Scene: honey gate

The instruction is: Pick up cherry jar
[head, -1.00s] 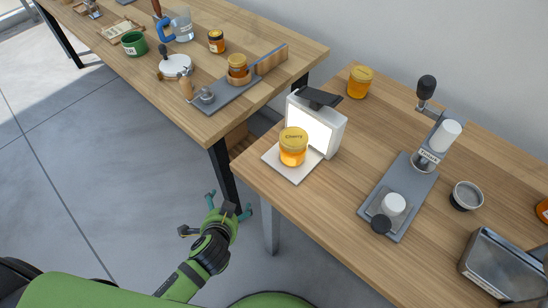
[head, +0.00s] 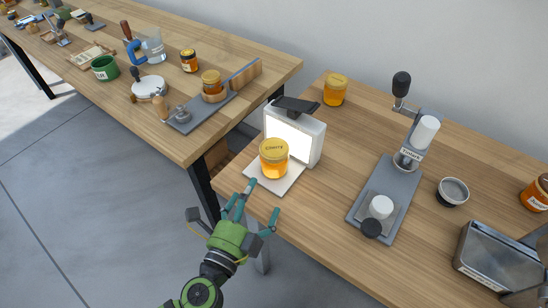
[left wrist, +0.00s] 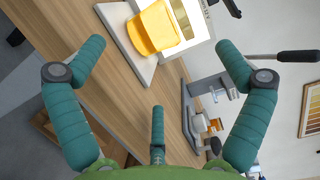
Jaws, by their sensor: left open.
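The cherry jar (head: 274,160) is an amber honey jar with a yellow lid lettered "Cherry". It stands upright on a white plate (head: 262,184) in front of a lit white panel (head: 295,136). My left gripper (head: 252,203) is open and empty, just short of the plate at the table's front edge, apart from the jar. In the left wrist view the jar (left wrist: 154,28) shows beyond the spread teal fingers, at the top, looking tilted. My right gripper is not in view.
A grey press stand (head: 388,196) and a metal box (head: 497,262) stand to the right. Another amber jar (head: 335,90) stands behind the panel. A second table (head: 190,133) with jars and tools lies at left. Bare wood lies between plate and press.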

